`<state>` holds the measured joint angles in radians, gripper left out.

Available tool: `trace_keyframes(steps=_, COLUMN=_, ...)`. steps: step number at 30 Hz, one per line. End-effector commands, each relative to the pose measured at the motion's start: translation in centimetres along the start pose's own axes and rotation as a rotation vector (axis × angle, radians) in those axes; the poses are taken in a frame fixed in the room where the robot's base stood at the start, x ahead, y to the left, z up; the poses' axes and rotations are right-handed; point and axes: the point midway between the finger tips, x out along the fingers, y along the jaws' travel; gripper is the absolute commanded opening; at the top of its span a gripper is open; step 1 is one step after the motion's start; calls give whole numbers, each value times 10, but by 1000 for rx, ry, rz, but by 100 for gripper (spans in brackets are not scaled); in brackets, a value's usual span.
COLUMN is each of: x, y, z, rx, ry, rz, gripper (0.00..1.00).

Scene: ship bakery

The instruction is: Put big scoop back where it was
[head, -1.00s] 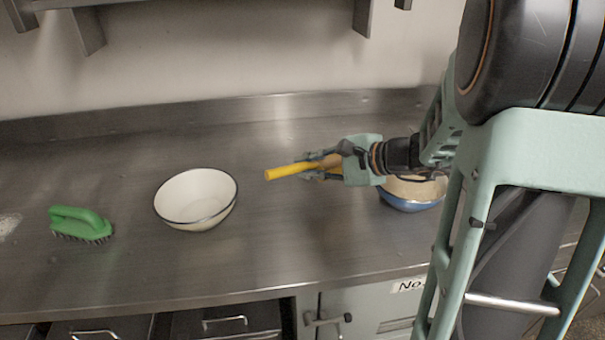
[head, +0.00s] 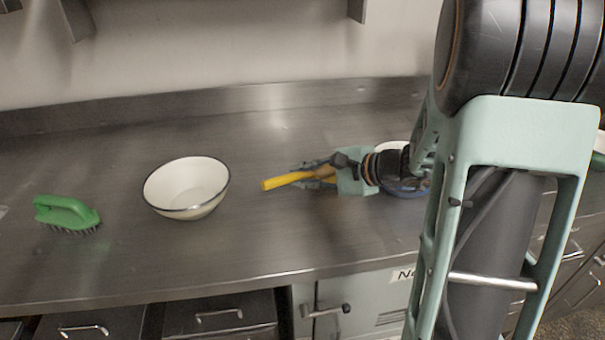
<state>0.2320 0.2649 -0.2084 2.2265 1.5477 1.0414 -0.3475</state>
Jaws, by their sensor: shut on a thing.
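The big scoop shows as a yellow piece (head: 283,182) sticking out to the left of my gripper (head: 315,175), with a tan part between the fingers. My gripper is shut on it, with the fingers pointing left. It is right of the white bowl and apart from it. The rest of the scoop is hidden by the gripper, and I cannot tell whether the scoop touches the counter.
On the steel counter (head: 130,255) are a green brush (head: 66,212) at left and a white bowl (head: 187,188) with a dark rim. A blue-sided bowl (head: 408,190) is partly hidden behind my wrist. The counter in front of the gripper is clear.

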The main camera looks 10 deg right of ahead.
Motion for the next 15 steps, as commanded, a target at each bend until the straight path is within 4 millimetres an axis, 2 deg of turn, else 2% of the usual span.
trace_keyframes(steps=15, x=2, y=4, z=-2, rx=-1, ry=0, rz=0, gripper=0)
